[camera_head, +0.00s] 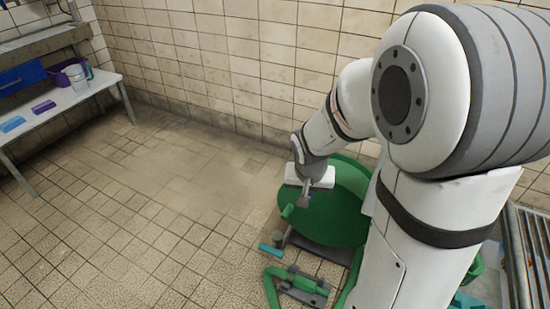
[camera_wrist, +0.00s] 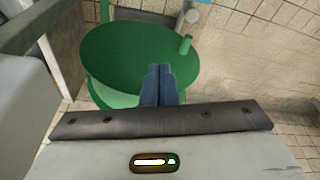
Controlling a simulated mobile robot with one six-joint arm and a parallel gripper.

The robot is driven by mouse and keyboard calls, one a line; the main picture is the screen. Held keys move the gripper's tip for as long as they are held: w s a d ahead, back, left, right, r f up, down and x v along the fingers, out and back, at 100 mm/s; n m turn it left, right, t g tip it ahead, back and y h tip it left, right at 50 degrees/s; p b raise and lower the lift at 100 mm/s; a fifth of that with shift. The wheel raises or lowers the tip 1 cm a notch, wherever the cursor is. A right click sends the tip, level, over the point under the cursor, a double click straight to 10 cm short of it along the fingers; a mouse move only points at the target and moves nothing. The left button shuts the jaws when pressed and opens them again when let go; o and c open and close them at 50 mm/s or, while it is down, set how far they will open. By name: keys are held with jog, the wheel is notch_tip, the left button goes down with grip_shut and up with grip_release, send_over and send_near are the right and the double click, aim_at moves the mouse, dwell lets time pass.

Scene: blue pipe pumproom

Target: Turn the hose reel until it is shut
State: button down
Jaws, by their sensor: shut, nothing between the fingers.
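The green hose reel (camera_head: 340,215) stands on the tiled floor near the wall, partly hidden behind my arm in the head view. In the wrist view its round green face (camera_wrist: 125,55) fills the upper left middle. A small green handle (camera_wrist: 185,44) sticks out near the right rim of the face; in the head view the handle (camera_head: 287,211) is at the reel's left edge. My gripper (camera_head: 304,201) is in front of the reel. Its fingers (camera_wrist: 158,70) are shut and empty, overlapping the lower right of the face in the wrist view. I cannot tell whether they touch it.
A green hose with a nozzle (camera_head: 300,283) lies on the floor before the reel, beside a small teal item (camera_head: 269,250). A white bench (camera_head: 60,105) with a bucket stands at the left. A metal grating (camera_head: 532,250) is at the right. The left floor is clear.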

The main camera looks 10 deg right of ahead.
jog(key=w+f+m+t, duration=0.1)
jog(key=w+f+m, duration=0.2)
jog(key=w+f, duration=0.85)
jog(key=b, duration=0.8)
send_near(287, 215)
notch_tip(287, 215, down, 5)
jog(key=w+d, duration=0.1)
jog(key=d, duration=0.1)
jog(key=shift+w+a+f+y, duration=0.4)
jog(key=shift+a+f, duration=0.05)
jog(key=shift+a, duration=0.1)
